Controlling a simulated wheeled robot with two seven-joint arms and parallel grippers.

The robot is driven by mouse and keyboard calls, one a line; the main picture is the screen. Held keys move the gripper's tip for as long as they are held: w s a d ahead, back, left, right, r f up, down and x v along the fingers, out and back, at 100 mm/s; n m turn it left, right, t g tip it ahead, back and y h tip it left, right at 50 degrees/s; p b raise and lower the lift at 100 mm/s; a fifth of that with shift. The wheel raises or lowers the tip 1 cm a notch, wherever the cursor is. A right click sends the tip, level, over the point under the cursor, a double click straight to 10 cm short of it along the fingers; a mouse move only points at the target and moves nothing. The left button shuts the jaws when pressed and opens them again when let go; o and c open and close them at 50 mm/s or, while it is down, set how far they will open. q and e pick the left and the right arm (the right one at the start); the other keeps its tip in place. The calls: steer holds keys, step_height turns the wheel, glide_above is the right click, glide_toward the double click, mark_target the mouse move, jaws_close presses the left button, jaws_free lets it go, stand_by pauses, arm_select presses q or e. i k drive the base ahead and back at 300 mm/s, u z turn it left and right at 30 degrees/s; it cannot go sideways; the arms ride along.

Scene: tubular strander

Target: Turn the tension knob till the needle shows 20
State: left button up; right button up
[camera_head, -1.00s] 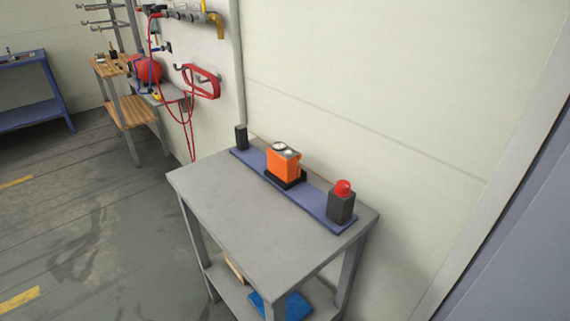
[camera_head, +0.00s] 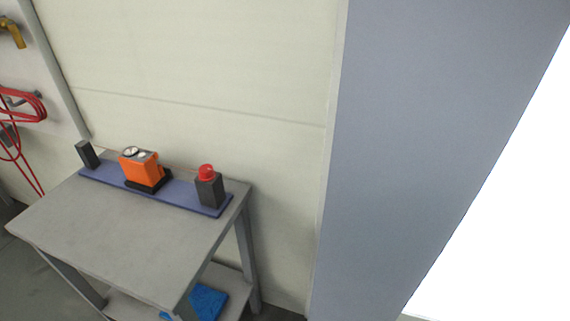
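A red knob (camera_head: 206,171) sits on top of a dark block (camera_head: 210,191) at the right end of a blue base strip. An orange gauge box (camera_head: 143,169) stands in the middle of the strip on a black foot. Its top carries a round dial (camera_head: 131,152), too small for me to read the needle. A second dark block (camera_head: 87,154) stands at the left end. A thin line seems to run between the blocks. Neither of my grippers is in view.
The blue strip (camera_head: 183,195) lies along the back edge of a grey table (camera_head: 120,232); the table's front is bare. A blue item (camera_head: 207,301) lies on the lower shelf. A grey-blue panel (camera_head: 420,130) stands at right. A red hose (camera_head: 22,105) hangs at left.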

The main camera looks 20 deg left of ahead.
mark_target(207, 172)
steer(key=z, duration=1.7)
steer(key=k, duration=0.85)
steer(key=u, duration=1.9)
